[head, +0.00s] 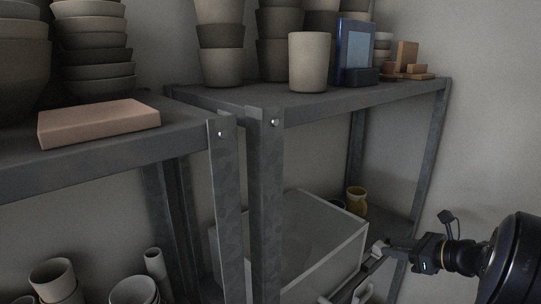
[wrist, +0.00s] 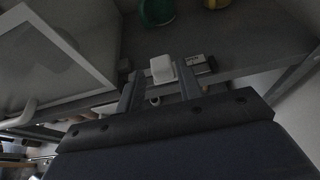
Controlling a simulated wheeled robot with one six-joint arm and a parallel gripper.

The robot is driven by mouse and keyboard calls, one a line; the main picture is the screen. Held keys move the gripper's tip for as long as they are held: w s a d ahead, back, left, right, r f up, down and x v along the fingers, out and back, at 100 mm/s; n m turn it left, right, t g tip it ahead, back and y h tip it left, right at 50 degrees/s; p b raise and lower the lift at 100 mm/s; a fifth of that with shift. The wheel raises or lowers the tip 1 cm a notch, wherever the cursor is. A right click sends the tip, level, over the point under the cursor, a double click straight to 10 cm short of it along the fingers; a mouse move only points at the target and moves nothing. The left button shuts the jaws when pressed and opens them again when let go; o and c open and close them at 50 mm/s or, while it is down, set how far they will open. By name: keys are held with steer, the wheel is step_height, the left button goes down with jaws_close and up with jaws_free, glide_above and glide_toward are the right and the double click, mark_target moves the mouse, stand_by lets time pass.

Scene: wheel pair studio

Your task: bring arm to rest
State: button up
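My gripper (head: 388,250) is at the lower right of the head view, at the front of the right-hand rack beside a grey box. In the wrist view my gripper (wrist: 157,84) has its two dark fingers spread apart. A small white block (wrist: 162,68) shows between and just beyond the fingertips. I cannot tell whether it touches them; it does not look clamped. My arm (head: 465,257) reaches in from the right edge.
The grey box (head: 290,235) stands on the lower shelf; its pale-framed front (wrist: 62,60) is close by. A yellow jug (head: 356,201) and green pot (wrist: 157,11) stand behind. Rack posts (head: 265,200) are to the left. Stacked pots and a blue device (head: 355,52) fill the upper shelf.

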mark_target(379, 246)
steer(key=x, duration=0.5)
steer(key=shift+f, duration=0.1)
steer(key=shift+s+a, duration=0.2)
steer(key=shift+s, duration=0.05)
steer(key=shift+s, duration=0.1)
